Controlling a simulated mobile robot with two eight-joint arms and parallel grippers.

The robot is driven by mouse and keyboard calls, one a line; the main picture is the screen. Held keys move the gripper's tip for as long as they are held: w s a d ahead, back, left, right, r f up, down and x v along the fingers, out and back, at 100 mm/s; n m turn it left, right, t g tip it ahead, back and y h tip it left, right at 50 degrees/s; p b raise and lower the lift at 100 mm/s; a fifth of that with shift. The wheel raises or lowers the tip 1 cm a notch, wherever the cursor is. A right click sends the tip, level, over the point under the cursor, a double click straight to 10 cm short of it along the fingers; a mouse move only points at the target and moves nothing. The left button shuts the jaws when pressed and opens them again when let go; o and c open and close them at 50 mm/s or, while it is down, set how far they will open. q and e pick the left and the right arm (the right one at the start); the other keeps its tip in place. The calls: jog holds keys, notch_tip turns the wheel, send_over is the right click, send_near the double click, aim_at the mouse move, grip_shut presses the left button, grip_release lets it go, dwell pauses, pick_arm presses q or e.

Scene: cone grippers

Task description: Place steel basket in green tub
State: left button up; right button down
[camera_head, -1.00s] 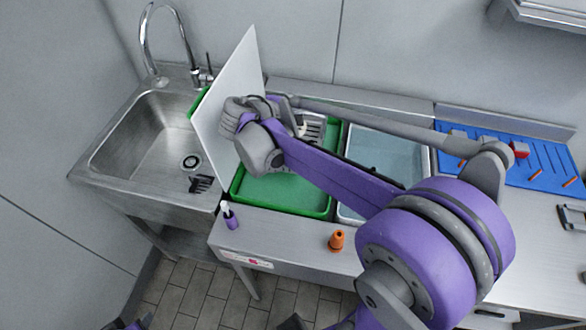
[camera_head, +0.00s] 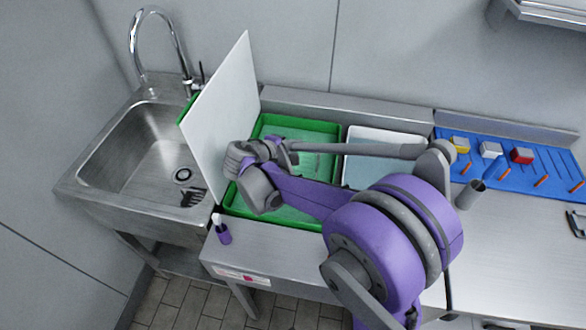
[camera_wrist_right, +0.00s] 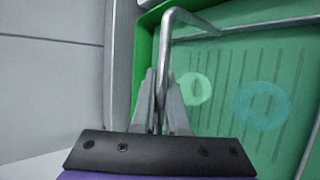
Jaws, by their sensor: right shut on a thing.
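My right gripper (camera_wrist_right: 160,85) is shut on a bent steel rod of the steel basket (camera_wrist_right: 182,13), seen in the right wrist view. More of its thin frame crosses the top and lower right of that view. The basket is over the green tub (camera_wrist_right: 148,20); I cannot tell whether it is inside or above it. In the head view the green tub (camera_head: 330,127) stands on the counter. My right wrist covers its front part, and the gripper's fingers and the basket are hidden there. My left gripper is not in view.
A white upright board (camera_head: 215,110) stands at the tub's left, beside the sink (camera_head: 110,155). A white tub (camera_head: 400,139) stands to the right. A purple bottle (camera_head: 223,234) is at the front edge. Blocks lie on a blue mat (camera_head: 500,180), with a grey cup (camera_head: 470,194) before it.

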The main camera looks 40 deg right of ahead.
jog(key=shift+f+b, duration=0.3)
jog(key=shift+f, duration=2.6)
jog(key=shift+f, duration=0.1)
jog(key=c, duration=0.9)
grip_release()
jog(key=v, duration=1.2)
